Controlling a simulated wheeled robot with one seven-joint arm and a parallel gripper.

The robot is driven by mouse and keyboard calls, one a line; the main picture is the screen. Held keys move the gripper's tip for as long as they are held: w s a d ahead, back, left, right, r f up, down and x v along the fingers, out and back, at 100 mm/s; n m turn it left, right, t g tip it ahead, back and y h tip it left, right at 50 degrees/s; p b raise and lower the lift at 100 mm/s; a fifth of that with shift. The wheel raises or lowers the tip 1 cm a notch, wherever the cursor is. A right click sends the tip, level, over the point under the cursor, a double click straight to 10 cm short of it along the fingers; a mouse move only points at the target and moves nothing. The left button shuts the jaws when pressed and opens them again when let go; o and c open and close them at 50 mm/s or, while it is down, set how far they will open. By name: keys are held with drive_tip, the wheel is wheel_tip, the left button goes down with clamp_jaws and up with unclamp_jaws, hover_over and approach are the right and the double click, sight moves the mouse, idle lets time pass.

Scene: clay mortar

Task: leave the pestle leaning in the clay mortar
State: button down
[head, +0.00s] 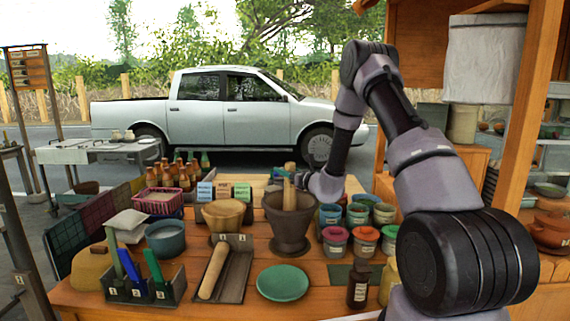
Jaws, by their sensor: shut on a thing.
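The dark clay mortar (290,222) stands upright on the wooden counter, near its middle. The wooden pestle (289,194) stands nearly upright at the mortar, its lower end hidden inside the bowl. My gripper (292,179) is shut on the upper part of the pestle, above the mortar's rim, reaching in from the right. The fingers are small in the view and partly hidden by the pestle.
Several lidded pots (336,240) stand close to the mortar's right. A green plate (282,283) lies in front. A wooden bowl (223,214) and a dark tray (236,275) holding a wooden roller (213,271) are at left. A brown bottle (359,287) stands front right.

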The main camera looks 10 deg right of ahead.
drive_tip(key=shift+f, duration=2.1)
drive_tip(key=shift+c, duration=1.4)
unclamp_jaws()
